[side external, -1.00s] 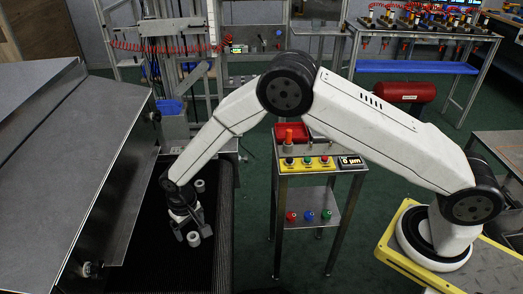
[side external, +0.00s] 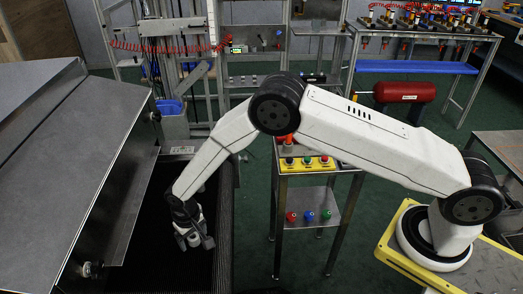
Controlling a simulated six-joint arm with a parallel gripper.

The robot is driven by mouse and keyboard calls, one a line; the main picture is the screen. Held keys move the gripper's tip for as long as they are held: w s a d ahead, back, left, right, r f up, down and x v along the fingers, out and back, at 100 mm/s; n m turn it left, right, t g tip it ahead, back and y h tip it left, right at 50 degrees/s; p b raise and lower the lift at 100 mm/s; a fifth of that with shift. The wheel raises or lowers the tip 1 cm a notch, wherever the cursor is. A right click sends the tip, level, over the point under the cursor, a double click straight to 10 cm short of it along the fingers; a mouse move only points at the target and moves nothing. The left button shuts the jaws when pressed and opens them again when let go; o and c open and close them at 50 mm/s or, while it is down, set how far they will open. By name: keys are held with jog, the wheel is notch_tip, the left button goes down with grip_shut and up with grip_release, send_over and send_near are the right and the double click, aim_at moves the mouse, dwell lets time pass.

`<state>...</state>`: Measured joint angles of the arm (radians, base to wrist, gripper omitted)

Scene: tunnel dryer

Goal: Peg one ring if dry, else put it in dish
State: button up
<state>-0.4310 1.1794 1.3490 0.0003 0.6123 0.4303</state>
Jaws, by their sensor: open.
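My gripper (side external: 195,243) points down low over the dark conveyor belt (side external: 220,262), at the mouth of the grey dryer hood. Its jaws are open. A small pale grey ring (side external: 194,240) appears between the fingers, near the belt. I cannot tell whether a finger touches it. Whether it is dry cannot be seen. I cannot make out the dish.
The large grey dryer hood (side external: 60,160) stands close on the left. The small metal stand (side external: 333,205) has a yellow button panel (side external: 306,164) and coloured knobs on its lower shelf. The floor between belt and stand is clear.

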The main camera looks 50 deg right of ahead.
grip_shut()
jog(key=shift+r, duration=0.2)
jog(key=shift+r, duration=0.45)
jog(key=s+d+r, duration=0.5)
jog(key=s+r, duration=0.6)
jog(key=s, duration=0.2)
jog(key=shift+r, duration=0.35)
jog(key=shift+s, duration=0.1)
dwell(0.4)
